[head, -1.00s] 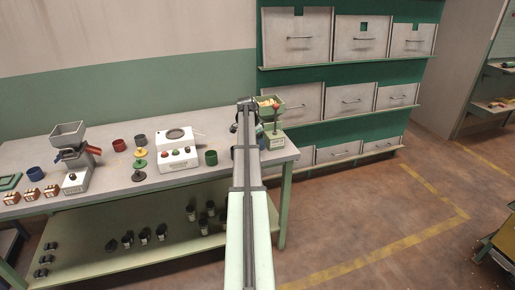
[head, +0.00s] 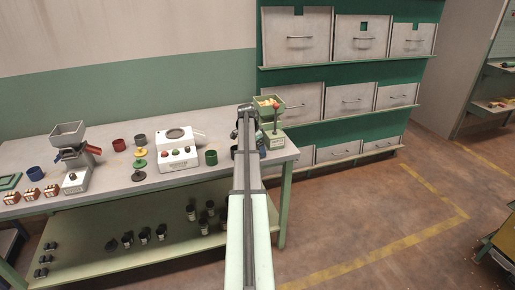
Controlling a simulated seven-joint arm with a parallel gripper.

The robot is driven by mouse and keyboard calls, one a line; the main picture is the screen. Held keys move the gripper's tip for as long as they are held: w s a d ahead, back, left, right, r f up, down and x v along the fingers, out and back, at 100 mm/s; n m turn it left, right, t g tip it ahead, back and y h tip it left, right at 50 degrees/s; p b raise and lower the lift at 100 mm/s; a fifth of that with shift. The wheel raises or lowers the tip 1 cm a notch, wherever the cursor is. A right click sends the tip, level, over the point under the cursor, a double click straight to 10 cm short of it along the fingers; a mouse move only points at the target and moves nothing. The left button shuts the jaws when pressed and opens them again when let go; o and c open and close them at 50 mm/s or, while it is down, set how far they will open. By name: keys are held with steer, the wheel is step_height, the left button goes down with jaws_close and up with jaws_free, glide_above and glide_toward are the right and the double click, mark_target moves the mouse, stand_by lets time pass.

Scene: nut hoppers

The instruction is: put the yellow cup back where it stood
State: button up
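No yellow cup can be made out; if it is at my gripper, the arm hides it. My gripper (head: 246,110) is at the right end of the bench, just left of the green hopper (head: 272,107). It is seen from behind along the arm, so its fingers and anything between them are hidden. Yellowish pieces (head: 268,101) show in the top of the green hopper, which has a red-knobbed lever (head: 276,107).
On the bench (head: 105,185) stand a blue cup (head: 35,173), a red cup (head: 119,145), a dark grey cup (head: 140,138), a green cup (head: 211,157), a white machine (head: 178,155) and a grey hopper (head: 68,135). A dark object partly shows behind my arm.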

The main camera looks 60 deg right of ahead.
steer(key=v, duration=1.2)
steer(key=shift+r, duration=0.2)
steer(key=shift+o, duration=0.4)
steer(key=shift+o, duration=0.7)
steer(key=shift+s+d, duration=0.1)
steer(key=shift+s, duration=0.15)
steer(key=shift+o, duration=0.2)
steer(key=shift+m, duration=0.3)
steer(key=s, duration=0.1)
steer(key=s+d+r, duration=0.1)
steer(key=s+r, duration=0.1)
steer(key=s, duration=0.1)
steer(key=shift+d, duration=0.2)
steer(key=w+a+r+m+t+y, duration=0.1)
steer(key=w+a+r+t, duration=0.15)
steer(key=a+t, duration=0.5)
steer(key=w+f+g, duration=0.1)
steer(key=w+f, duration=0.2)
steer(key=f, duration=0.5)
steer(key=shift+f, duration=0.15)
